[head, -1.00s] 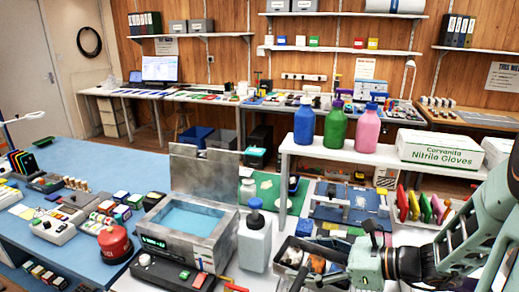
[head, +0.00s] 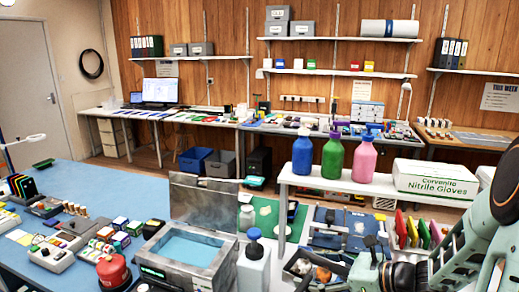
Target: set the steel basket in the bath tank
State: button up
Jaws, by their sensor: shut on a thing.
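The bath tank (head: 222,268) is a grey metal box at the lower middle of the head view, with pale blue liquid (head: 187,249) inside. Its lid (head: 203,201) stands open at the back, and the liquid surface looks clear of any basket. My arm (head: 400,274) enters at the lower right, to the right of the tank, and its wrist reaches the bottom edge. My gripper's fingers are below the frame, so what they hold is hidden. I cannot make out the steel basket.
A grey bin of loose parts (head: 310,268) lies between bottle and arm. A raised white shelf (head: 345,178) carries bottles and a glove box (head: 435,180).

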jog(key=shift+r+p, duration=2.3)
jog(key=shift+p, duration=1.85)
jog(key=shift+a+f, duration=0.1)
